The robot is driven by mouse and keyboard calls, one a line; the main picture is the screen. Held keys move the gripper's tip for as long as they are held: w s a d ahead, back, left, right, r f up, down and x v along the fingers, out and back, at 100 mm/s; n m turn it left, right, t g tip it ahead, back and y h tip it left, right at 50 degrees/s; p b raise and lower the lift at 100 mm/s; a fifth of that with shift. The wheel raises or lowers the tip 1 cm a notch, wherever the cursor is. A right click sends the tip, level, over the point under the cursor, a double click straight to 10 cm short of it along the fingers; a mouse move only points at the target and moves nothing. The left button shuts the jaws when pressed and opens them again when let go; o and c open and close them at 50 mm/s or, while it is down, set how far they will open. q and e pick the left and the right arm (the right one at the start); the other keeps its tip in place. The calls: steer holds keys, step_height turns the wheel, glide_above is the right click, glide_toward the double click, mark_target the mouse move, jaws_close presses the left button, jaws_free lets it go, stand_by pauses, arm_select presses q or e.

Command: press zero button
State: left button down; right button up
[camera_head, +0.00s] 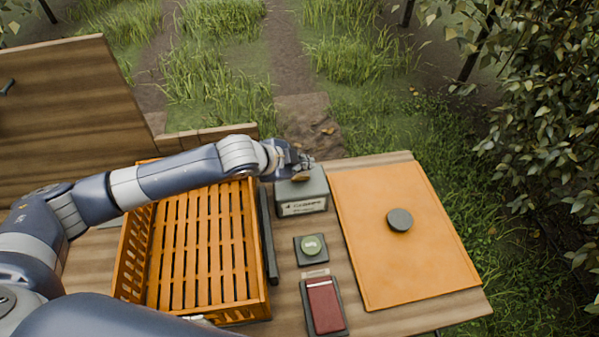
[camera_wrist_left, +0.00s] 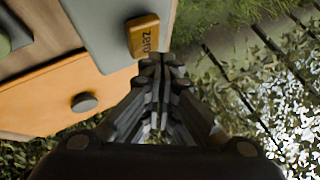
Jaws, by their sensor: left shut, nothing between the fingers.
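The zero button (camera_wrist_left: 143,36) is a small yellow block with "zero" printed on it, on the grey top of a box. In the head view the grey box (camera_head: 302,206) stands at the back of the table, with a label on its front. A bit of the yellow button (camera_head: 301,178) shows there below my fingers. My left gripper (camera_head: 304,164) is shut and empty over the box's back part. In the left wrist view its fingertips (camera_wrist_left: 162,60) are close beside the button's lower edge; I cannot tell whether they touch it.
An orange slatted crate (camera_head: 262,296) stands left of the box under my left arm. A green round button (camera_head: 312,245) on a dark base and a red pad (camera_head: 325,306) are in front. An orange mat (camera_head: 440,270) with a dark puck (camera_head: 400,219) lies right.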

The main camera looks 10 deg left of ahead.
mark_target(301, 176)
arm_select(q)
steer(key=shift+f, duration=0.15)
steer(key=shift+f, duration=0.25)
steer(key=shift+f, duration=0.65)
stand_by(0.8)
stand_by(0.3)
steer(key=shift+r+p, duration=1)
steer(key=shift+p, duration=0.1)
steer(key=shift+r, duration=0.1)
step_height(301, 176, up, 5)
steer(key=p, duration=0.5)
